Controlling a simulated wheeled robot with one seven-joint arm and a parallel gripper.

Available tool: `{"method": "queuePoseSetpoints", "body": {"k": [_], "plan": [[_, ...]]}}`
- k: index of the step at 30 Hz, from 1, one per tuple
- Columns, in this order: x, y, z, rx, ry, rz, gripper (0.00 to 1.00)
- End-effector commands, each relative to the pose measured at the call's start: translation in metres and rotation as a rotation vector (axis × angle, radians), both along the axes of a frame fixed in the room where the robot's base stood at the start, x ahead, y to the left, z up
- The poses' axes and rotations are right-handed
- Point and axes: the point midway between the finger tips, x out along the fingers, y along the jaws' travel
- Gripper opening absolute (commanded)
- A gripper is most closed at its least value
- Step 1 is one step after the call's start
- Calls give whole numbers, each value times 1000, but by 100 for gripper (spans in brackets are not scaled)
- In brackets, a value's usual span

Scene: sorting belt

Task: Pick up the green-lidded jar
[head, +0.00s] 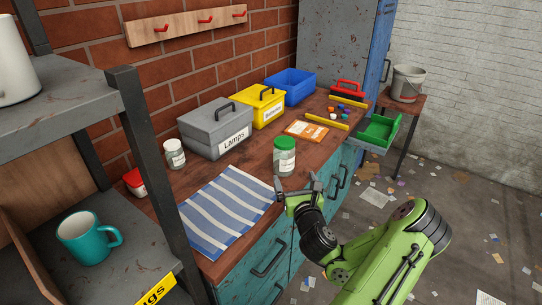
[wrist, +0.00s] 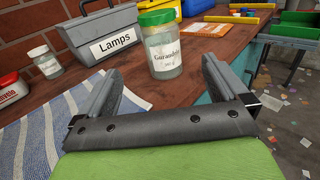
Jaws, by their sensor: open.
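The green-lidded jar (head: 284,157) is a clear jar with a pale label, standing upright on the wooden worktop near its front edge. In the wrist view the jar (wrist: 160,48) stands ahead of my gripper, beyond the fingertips and roughly centred between them. My gripper (head: 297,182) is open and empty, in front of the jar at the worktop's front edge. In the wrist view both fingers of my gripper (wrist: 160,75) are spread apart, with the jar not between them.
A striped cloth (head: 228,209) lies left of the jar. Behind stand a grey Lamps box (head: 205,128), a yellow box (head: 262,110) and a small white-lidded jar (head: 174,154). An orange booklet (head: 303,131) lies behind right. A green bin (head: 380,132) is at the far right end.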

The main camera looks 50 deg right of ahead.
Motion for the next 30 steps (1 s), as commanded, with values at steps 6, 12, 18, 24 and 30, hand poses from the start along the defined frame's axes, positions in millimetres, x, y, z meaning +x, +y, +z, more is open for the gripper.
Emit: {"method": "queuePoseSetpoints", "body": {"k": [6, 12, 18, 24, 30], "plan": [[22, -16, 3, -14, 5, 3, 100], [47, -36, 7, -12, 2, 4, 100], [75, -61, 6, -8, 1, 4, 100], [92, -75, 6, -8, -1, 2, 100], [118, -95, 6, -7, -1, 3, 100]]}}
